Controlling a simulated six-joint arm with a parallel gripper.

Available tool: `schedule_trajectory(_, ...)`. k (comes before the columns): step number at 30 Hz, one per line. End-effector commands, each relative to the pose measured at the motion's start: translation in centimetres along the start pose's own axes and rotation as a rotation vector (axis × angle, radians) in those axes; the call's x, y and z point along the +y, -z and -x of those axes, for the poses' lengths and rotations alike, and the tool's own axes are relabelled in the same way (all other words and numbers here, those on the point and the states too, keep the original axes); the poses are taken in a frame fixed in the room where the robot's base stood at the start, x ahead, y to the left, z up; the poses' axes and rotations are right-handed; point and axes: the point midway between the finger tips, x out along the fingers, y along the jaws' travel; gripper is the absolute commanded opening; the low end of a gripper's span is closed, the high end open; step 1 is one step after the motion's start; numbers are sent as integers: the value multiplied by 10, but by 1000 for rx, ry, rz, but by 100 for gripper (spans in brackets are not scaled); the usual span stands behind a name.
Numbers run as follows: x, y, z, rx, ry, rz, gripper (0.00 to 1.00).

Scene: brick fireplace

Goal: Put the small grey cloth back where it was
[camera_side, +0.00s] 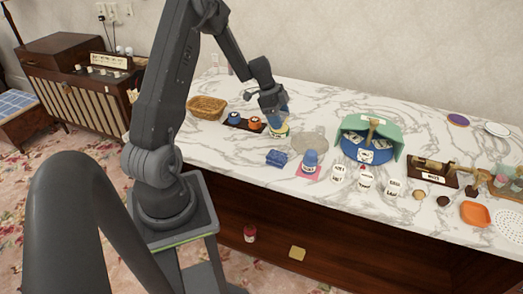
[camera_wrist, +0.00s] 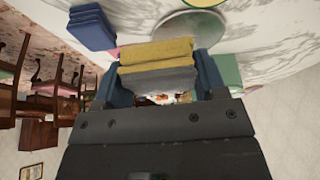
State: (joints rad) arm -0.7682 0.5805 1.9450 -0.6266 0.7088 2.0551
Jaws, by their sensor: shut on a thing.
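A yellow folded layer (camera_wrist: 157,50) lies against the grey one, also between the fingers. I cannot tell whether the two are one piece. The held cloth is hard to make out in the side view. A folded blue stack (camera_side: 277,158) lies on the counter, also visible in the wrist view (camera_wrist: 92,27).
A round grey disc (camera_side: 309,142) lies on the marble counter (camera_side: 240,152). A wicker basket (camera_side: 207,107) and the dark tray (camera_side: 245,124) stand at the left. A blue bottle (camera_side: 310,160), several labelled jars and a green-and-blue container (camera_side: 370,138) stand to the right. A yellow square (camera_side: 297,253) lies below the counter.

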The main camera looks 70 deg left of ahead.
Motion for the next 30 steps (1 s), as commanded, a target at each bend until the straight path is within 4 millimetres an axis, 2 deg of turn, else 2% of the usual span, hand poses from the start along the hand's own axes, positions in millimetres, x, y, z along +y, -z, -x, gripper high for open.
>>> schedule_trajectory(1,14,-14,7,0,1,8,39)
schedule_trajectory(3,32,-30,13,0,1,7,39)
schedule_trajectory(6,56,-47,18,1,0,6,39)
schedule_trajectory(12,85,-64,22,3,-2,3,39)
schedule_trajectory(16,90,-73,5,4,-6,3,39)
schedule_trajectory(30,89,-94,-47,3,-4,0,39)
